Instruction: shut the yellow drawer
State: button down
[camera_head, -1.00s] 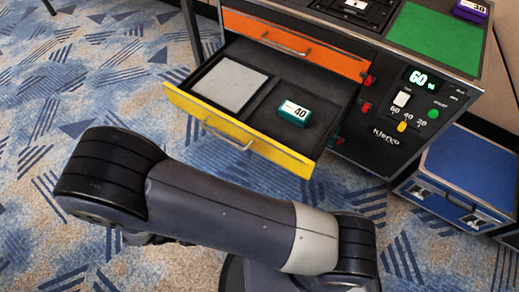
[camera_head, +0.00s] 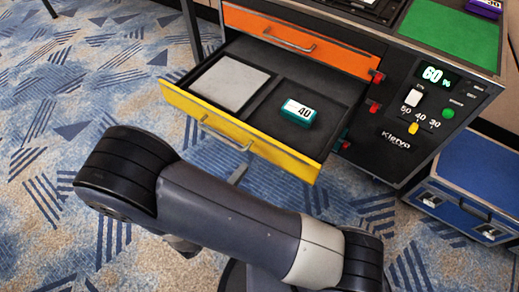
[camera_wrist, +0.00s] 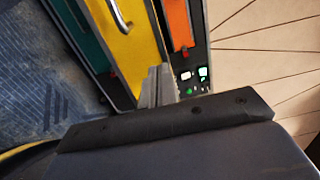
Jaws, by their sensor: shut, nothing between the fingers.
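The yellow drawer (camera_head: 272,145) stands open, pulled out from the dark cabinet in the head view. Its front has a metal handle (camera_head: 226,134). Inside are a light grey square pad (camera_head: 229,82) and a teal block marked 40 (camera_head: 298,112). In the wrist view the yellow front (camera_wrist: 130,52) and its handle (camera_wrist: 121,16) fill the upper middle. My gripper (camera_wrist: 158,82) is shut and empty, its grey fingers pointing toward the drawer front. In the head view a grey tip (camera_head: 238,174) shows just below the front; whether it touches cannot be told.
An orange drawer (camera_head: 300,43) above is shut. A control panel (camera_head: 424,108) with a lit 60 display is to its right. A green mat (camera_head: 456,32) lies on top. A blue case (camera_head: 478,182) stands at right. Patterned carpet (camera_head: 60,130) is free at left.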

aim_at(265, 141)
jog(key=b+x, duration=0.2)
jog(key=x, duration=0.7)
jog(key=shift+w, duration=0.1)
